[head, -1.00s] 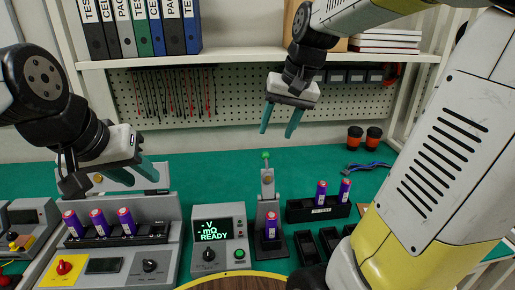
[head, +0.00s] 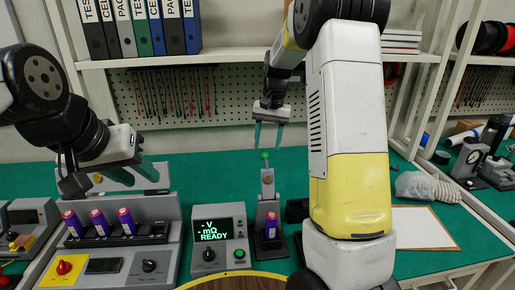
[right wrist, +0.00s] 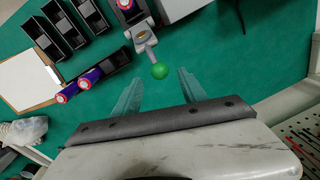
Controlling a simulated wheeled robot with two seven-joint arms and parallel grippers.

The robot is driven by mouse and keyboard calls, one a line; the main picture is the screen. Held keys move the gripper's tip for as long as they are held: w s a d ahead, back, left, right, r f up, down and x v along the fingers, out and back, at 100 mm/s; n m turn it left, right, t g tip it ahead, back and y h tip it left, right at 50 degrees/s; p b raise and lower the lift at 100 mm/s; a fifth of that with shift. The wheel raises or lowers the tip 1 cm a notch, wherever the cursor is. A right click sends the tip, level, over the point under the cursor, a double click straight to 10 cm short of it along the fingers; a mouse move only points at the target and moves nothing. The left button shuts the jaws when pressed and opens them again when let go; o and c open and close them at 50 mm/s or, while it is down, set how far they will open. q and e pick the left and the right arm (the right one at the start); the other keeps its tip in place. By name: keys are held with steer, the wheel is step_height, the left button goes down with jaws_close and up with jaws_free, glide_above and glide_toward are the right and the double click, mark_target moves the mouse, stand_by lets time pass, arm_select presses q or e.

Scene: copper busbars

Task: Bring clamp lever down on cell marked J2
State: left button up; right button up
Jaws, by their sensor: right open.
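The clamp (head: 268,188) is a grey upright stand with a green ball on its lever (head: 264,155). The lever points up, and a purple cell (head: 271,224) stands at the clamp's base; I cannot read its marking. My right gripper (head: 267,142) is open and empty, fingers pointing down just above the green ball. In the right wrist view the green ball (right wrist: 160,71) shows between the fingertips, with no visible grip, and part of the clamped cell (right wrist: 126,4) is at the top edge. My left gripper (head: 143,178) is open and empty, above the cell rack at left.
Several purple cells (head: 98,221) stand in a rack farther left. Black holders (right wrist: 62,25) and two more cells (right wrist: 78,86) show in the right wrist view. My right arm hides much of the bench's right side.

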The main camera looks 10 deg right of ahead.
steer(key=shift+a+f, duration=0.2)
steer(key=shift+f, duration=1.75)
jaws_close()
